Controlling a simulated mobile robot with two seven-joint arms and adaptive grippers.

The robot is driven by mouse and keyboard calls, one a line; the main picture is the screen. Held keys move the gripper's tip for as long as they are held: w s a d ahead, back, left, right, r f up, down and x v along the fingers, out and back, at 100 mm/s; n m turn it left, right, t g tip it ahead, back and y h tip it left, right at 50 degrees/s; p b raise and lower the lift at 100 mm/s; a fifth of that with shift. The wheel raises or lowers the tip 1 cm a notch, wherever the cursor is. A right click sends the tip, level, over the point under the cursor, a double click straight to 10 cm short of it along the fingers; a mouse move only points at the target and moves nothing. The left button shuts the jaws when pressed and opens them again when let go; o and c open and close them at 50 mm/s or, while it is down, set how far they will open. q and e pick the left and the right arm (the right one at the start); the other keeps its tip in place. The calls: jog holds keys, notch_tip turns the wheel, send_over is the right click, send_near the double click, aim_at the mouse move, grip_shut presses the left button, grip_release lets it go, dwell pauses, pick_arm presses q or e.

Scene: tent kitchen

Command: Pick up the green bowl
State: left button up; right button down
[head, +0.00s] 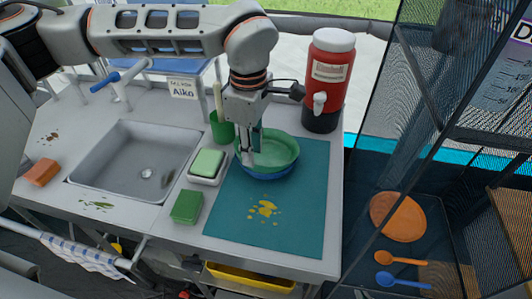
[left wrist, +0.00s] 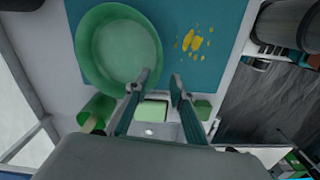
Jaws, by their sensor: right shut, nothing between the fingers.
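The green bowl (head: 278,149) stands upright, nested in a blue bowl (head: 272,175), at the back of the teal mat (head: 300,215). The green bowl also shows at the upper left of the left wrist view (left wrist: 118,48). My left gripper (head: 248,158) points down at the bowl's left side. In the left wrist view its fingers (left wrist: 158,80) are apart with nothing clamped between them; one fingertip overlaps the bowl's rim in the picture. Whether it touches the rim I cannot tell. My right gripper is not in view.
A red drink dispenser (head: 331,75) stands behind the bowls at right. A green cup (head: 222,128), a soap dish (head: 205,167) and a green sponge (head: 187,206) are left of the mat, beside the sink (head: 130,165). Yellow spill (head: 264,209) marks the otherwise clear front mat.

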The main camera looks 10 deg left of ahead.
pick_arm(q)
jog(key=f, duration=0.5)
jog(key=shift+w+d, duration=0.1)
jog(key=shift+d, duration=0.1)
grip_shut()
